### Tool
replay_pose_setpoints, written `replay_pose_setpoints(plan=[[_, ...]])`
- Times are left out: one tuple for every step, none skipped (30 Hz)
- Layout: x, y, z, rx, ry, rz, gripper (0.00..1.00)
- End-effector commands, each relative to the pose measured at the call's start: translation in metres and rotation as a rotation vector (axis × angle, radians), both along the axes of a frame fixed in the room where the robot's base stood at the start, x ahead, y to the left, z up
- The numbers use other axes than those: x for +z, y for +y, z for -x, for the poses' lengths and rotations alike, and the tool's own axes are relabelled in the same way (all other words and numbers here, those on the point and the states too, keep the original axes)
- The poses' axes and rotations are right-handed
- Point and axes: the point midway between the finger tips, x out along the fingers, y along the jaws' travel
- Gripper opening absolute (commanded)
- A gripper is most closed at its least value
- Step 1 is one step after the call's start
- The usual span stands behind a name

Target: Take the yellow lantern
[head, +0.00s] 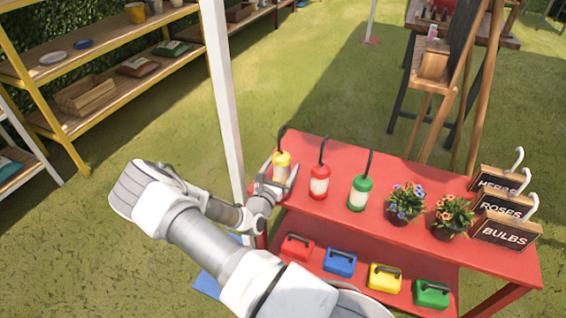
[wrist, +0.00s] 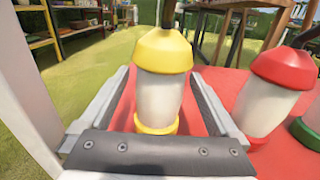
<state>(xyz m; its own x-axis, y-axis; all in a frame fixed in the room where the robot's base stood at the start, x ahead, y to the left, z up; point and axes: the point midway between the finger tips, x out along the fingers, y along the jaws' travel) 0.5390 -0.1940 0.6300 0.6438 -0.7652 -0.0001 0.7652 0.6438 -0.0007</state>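The yellow lantern (head: 282,167) stands upright at the left end of the red table's (head: 335,207) top, its dark hook pointing up. In the wrist view the lantern (wrist: 160,92) has a yellow cap, a whitish body and a yellow base. My gripper (head: 275,180) is open around it, one finger on each side. In the wrist view gaps show between the lantern and both fingers of my gripper (wrist: 158,95). The lantern's hook is cut off at the top of the wrist view.
A red lantern (head: 320,180) stands close to the right, then a green lantern (head: 359,192). Two flower pots (head: 406,203) and several signs (head: 505,232) are farther right. A white post (head: 222,90) rises just left of the table. Several small coloured boxes (head: 340,262) sit on the lower shelf.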

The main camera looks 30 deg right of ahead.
Motion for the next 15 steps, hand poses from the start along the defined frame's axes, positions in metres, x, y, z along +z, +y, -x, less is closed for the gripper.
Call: replay_pose_setpoints(plan=[[0.0, 0.0001, 0.0001, 0.0, 0.0, 0.0, 0.86], [0.0, 0.0001, 0.0001, 0.0, 0.0, 0.0, 0.8], [0.0, 0.0001, 0.0001, 0.0, 0.0, 0.0, 0.73], [0.0, 0.0001, 0.0001, 0.0, 0.0, 0.0, 0.68], [0.0, 0.0002, 0.0001, 0.0, 0.0, 0.0, 0.62], [0.0, 0.0002, 0.0001, 0.0, 0.0, 0.0, 0.55], [0.0001, 0.0002, 0.0001, 0.0, -0.001, -0.001, 0.5], [0.0001, 0.0002, 0.0001, 0.0, -0.001, -0.001, 0.44], [0.0001, 0.0002, 0.0001, 0.0, -0.001, -0.001, 0.37], [0.0001, 0.0002, 0.0001, 0.0, -0.001, -0.001, 0.32], [0.0001, 0.0002, 0.0001, 0.0, -0.001, -0.001, 0.26], [0.0001, 0.0002, 0.0001, 0.0, -0.001, -0.001, 0.2], [0.0009, 0.0, 0.0, 0.0, -0.002, 0.001, 0.2], [0.0011, 0.0001, -0.0001, 0.0, -0.002, 0.001, 0.2], [0.0016, 0.0, 0.0, 0.0, -0.002, 0.001, 0.2]])
